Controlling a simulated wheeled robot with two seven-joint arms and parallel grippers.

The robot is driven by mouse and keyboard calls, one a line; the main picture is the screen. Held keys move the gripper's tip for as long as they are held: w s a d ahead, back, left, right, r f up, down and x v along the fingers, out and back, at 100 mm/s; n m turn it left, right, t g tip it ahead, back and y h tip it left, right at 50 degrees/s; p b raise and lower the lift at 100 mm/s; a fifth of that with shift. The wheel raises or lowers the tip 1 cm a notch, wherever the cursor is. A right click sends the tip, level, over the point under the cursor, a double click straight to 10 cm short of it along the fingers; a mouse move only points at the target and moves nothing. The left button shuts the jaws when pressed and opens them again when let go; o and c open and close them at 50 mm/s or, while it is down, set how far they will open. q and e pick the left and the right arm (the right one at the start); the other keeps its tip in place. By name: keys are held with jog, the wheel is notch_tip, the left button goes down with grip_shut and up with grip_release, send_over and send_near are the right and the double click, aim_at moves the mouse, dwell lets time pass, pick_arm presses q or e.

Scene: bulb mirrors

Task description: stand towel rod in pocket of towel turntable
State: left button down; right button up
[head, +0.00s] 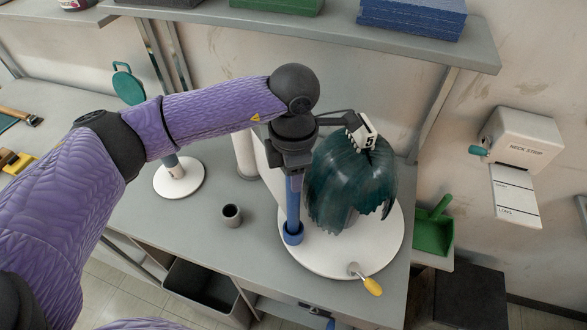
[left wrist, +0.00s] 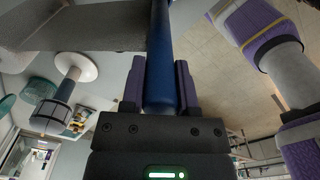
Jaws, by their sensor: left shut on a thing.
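The blue towel rod (head: 293,205) is upright in my left gripper (head: 293,168), which is shut on its upper part. In the left wrist view the rod (left wrist: 159,60) runs between the two purple fingers. The round white turntable (head: 350,262) stands at the bench's front edge. Its blue ring-shaped pocket (head: 292,237) is at the turntable's left side. The rod's lower end meets the pocket's mouth and looks inside it; how deep it sits is hidden. My right gripper is in neither view.
A dark green wig (head: 345,185) covers much of the turntable, with a yellow-handled crank (head: 371,285) at its front. A small grey cup (head: 232,214) and a white-based stand (head: 180,180) are to the left. A shelf (head: 400,45) overhangs behind.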

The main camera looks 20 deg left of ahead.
pick_arm(q)
jog(key=shift+f+b, duration=1.55)
jog(key=shift+f, duration=0.25)
grip_release()
jog(key=shift+r, duration=0.15)
notch_tip(320, 180, up, 7)
jog(key=p, duration=0.5)
notch_tip(320, 180, up, 10)
jog(key=b, duration=0.1)
